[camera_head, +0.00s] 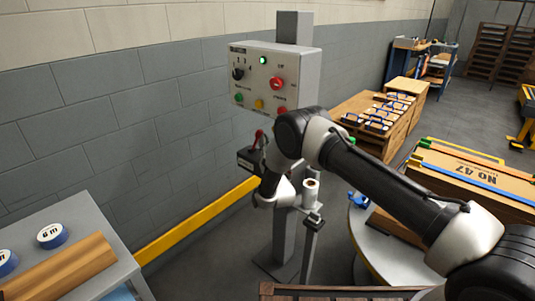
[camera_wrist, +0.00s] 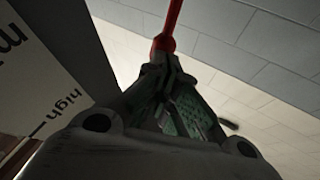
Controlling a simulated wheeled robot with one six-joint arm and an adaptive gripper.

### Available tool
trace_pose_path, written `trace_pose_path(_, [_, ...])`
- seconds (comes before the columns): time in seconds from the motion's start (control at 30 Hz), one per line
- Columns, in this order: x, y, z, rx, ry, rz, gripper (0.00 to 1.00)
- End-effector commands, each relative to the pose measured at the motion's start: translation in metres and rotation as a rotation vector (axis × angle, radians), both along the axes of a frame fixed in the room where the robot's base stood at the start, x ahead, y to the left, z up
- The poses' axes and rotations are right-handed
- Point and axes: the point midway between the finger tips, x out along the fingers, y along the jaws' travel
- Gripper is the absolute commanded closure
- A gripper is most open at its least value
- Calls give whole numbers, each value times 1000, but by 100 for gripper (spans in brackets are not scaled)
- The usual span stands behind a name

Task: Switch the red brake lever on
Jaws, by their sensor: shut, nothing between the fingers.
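The red brake lever (camera_head: 259,135) stands up from a dark box (camera_head: 248,160) on the grey post, below the control panel. In the wrist view the red lever (camera_wrist: 168,30) runs upward from just beyond my fingertips. My gripper (camera_wrist: 163,62) is shut, with its fingertips close to the lever's lower visible part; I cannot tell whether they touch it. The lever's base is hidden behind the fingers there. In the head view my arm hides most of the gripper.
The control panel (camera_head: 270,80) with a lit green lamp and red knobs is above the lever. A pale plate (camera_wrist: 40,90) marked "high" is at left in the wrist view. A small stand (camera_head: 312,222) and round table (camera_head: 385,255) are close to my arm.

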Motion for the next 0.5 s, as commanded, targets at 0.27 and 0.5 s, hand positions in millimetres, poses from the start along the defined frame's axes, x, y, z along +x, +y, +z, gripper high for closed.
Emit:
trace_pose_path(0.27, [11,4,5,-1,1,0,100])
trace_pose_path(0.5, [11,4,5,-1,1,0,100])
